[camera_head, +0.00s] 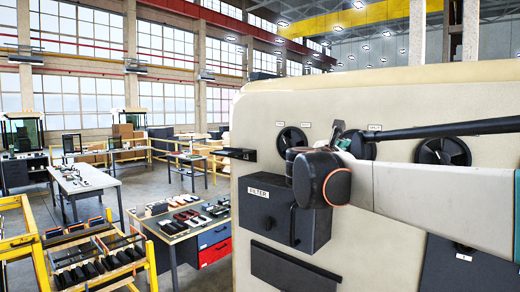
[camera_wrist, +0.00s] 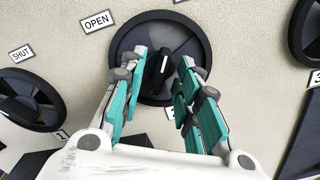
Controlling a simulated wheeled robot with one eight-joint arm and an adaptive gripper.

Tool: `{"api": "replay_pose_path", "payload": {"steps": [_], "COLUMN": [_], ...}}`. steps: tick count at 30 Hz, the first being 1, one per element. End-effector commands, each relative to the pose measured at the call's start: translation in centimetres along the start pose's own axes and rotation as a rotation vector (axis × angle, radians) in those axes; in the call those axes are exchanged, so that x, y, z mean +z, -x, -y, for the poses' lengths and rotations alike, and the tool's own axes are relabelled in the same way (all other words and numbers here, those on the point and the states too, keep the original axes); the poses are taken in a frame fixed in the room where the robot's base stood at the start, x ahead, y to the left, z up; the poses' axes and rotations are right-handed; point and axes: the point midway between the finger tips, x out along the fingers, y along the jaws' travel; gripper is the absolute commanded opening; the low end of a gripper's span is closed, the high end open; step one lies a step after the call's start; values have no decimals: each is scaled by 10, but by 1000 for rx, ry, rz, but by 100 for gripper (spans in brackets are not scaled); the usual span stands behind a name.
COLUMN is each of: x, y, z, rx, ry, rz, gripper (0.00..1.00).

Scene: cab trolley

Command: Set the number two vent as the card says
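The number two vent (camera_wrist: 196,42) is a round black disc on the cream panel, in the middle of the wrist view. Its black knob (camera_wrist: 158,76) stands close to upright in the picture, with a pale mark near its top. My gripper (camera_wrist: 164,72) has its teal fingers apart, one on each side of the knob; I cannot tell whether either touches it. A small number label (camera_wrist: 170,113) by the vent is partly hidden by a finger. In the head view my gripper (camera_head: 347,138) covers part of the vent (camera_head: 364,147). I cannot make out a card.
The number one vent (camera_wrist: 28,101) is to the left and the number three vent (camera_wrist: 309,30) to the right. SHUT (camera_wrist: 20,54) and OPEN (camera_wrist: 97,21) labels are on the panel. A black filter box (camera_head: 268,215) projects below. Tables and yellow racks (camera_head: 20,245) stand left.

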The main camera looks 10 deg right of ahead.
Motion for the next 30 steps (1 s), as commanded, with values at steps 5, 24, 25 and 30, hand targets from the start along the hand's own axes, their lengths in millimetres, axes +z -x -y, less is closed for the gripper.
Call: {"api": "replay_pose_path", "payload": {"steps": [5, 24, 25, 30], "x": [0, 0, 0, -1], "y": [-2, -2, -2, -2], "z": [0, 0, 0, 0], "rx": [0, 0, 0, 0], "ry": [0, 20, 29, 106], "rz": [0, 0, 0, 0], "gripper": [30, 0, 0, 0]}}
